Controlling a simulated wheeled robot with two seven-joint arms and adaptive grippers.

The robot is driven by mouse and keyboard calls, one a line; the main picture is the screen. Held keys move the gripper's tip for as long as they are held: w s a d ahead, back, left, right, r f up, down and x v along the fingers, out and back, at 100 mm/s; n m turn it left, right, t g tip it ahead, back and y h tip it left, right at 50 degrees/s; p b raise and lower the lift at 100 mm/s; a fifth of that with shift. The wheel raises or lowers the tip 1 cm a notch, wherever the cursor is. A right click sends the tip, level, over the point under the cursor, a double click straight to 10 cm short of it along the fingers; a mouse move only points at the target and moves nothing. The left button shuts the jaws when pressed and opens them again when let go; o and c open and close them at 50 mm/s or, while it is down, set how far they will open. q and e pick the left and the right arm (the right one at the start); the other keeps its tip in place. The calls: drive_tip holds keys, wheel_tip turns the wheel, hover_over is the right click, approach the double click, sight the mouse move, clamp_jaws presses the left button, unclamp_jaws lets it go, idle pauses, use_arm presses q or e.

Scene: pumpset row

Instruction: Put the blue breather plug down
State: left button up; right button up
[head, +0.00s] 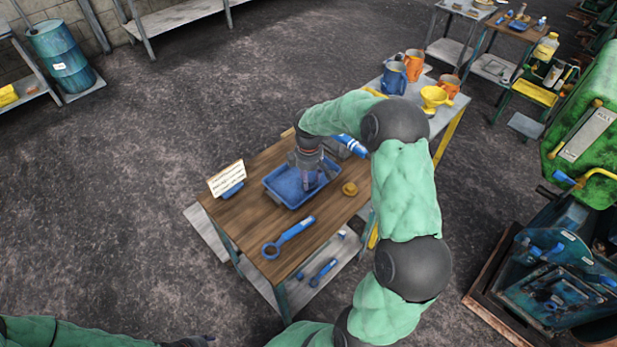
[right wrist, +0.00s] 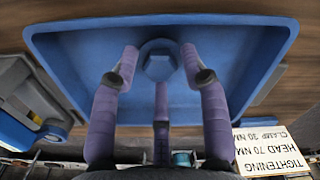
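The blue breather plug (right wrist: 159,64), with a hexagonal head on a round flange, shows in the right wrist view inside the blue tray (right wrist: 70,42). My right gripper (right wrist: 159,58) has its fingers spread around the plug, with narrow gaps at both sides. In the head view my right gripper (head: 310,183) reaches down into the blue tray (head: 271,187) on the wooden bench and hides the plug. My left gripper (head: 192,341) is only partly seen at the bottom edge, away from the bench; its fingers cannot be made out.
On the wooden bench (head: 262,226) stand a tightening card (head: 227,178), a blue ring wrench (head: 288,238), a yellow-brown fitting (head: 349,189) and a blue-and-white tube (head: 350,145). Jugs and a yellow funnel (head: 436,97) stand on the table behind. The bench's front left is clear.

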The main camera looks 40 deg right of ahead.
drive_tip(key=shift+r, duration=0.1)
wheel_tip(320, 180, up, 12)
drive_tip(key=p, duration=0.4)
idle(0.3)
